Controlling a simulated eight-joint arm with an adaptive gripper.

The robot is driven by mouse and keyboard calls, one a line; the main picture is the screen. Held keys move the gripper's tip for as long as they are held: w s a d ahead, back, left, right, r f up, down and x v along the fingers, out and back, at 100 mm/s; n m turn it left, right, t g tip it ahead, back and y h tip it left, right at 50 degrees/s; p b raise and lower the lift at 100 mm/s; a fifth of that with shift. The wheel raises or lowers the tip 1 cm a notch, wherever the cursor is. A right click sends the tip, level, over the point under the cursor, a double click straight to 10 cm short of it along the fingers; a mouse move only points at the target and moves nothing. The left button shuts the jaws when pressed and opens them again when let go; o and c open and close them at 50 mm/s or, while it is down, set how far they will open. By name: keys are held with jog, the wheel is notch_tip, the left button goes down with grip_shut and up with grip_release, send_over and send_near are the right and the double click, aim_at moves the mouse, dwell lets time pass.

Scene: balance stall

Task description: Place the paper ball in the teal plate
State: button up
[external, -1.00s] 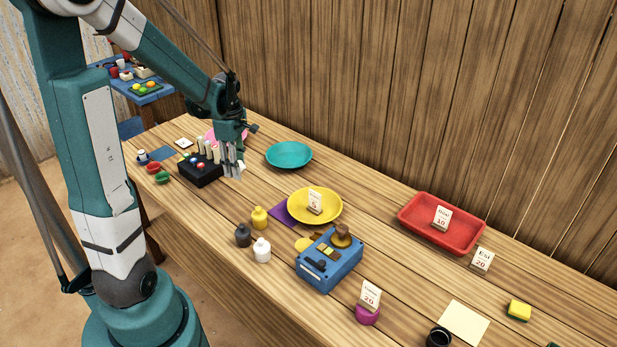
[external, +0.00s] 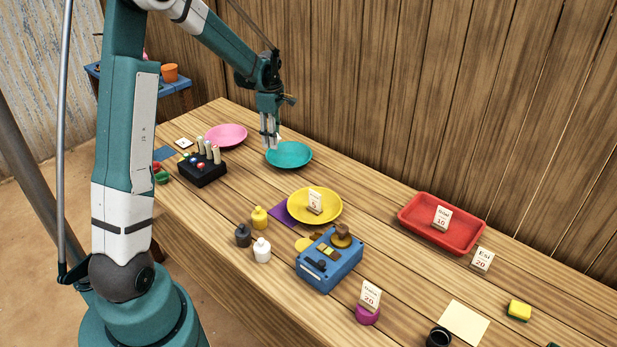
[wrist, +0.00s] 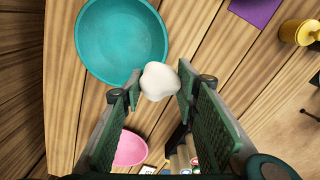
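The paper ball (wrist: 159,82) is a small white lump between my fingertips in the wrist view. My gripper (external: 271,143) is shut on it; in the external view only a bit of white shows beside the fingers. The gripper also shows in the wrist view (wrist: 160,88), fingers on both sides of the ball. The teal plate (external: 292,155) is round and empty, lying on the wooden counter. In the external view, my fingertips are above its left edge. In the wrist view the plate (wrist: 118,38) is beyond the ball, toward the upper left.
A yellow plate (external: 328,212) with a price card stands nearer the front. A red tray (external: 412,221) is farther right. A plank wall (external: 420,90) rises behind the counter.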

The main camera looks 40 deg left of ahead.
send_over(289, 160)
jog(key=shift+d+f+p, duration=0.1)
jog(key=shift+f+p, duration=0.25)
jog(key=shift+f, duration=0.4)
jog(key=shift+f, duration=0.15)
jog(key=shift+f+b, duration=0.3)
jog(key=shift+f, duration=2.7)
jog(key=shift+f, duration=1.85)
jog(key=shift+f+b, duration=0.2)
jog(key=shift+b, duration=0.2)
jog(key=o, duration=0.6)
jog(key=shift+r, duration=0.15)
notch_tip(289, 160, up, 12)
jog(key=shift+r+p, duration=0.1)
jog(key=shift+p, duration=0.65)
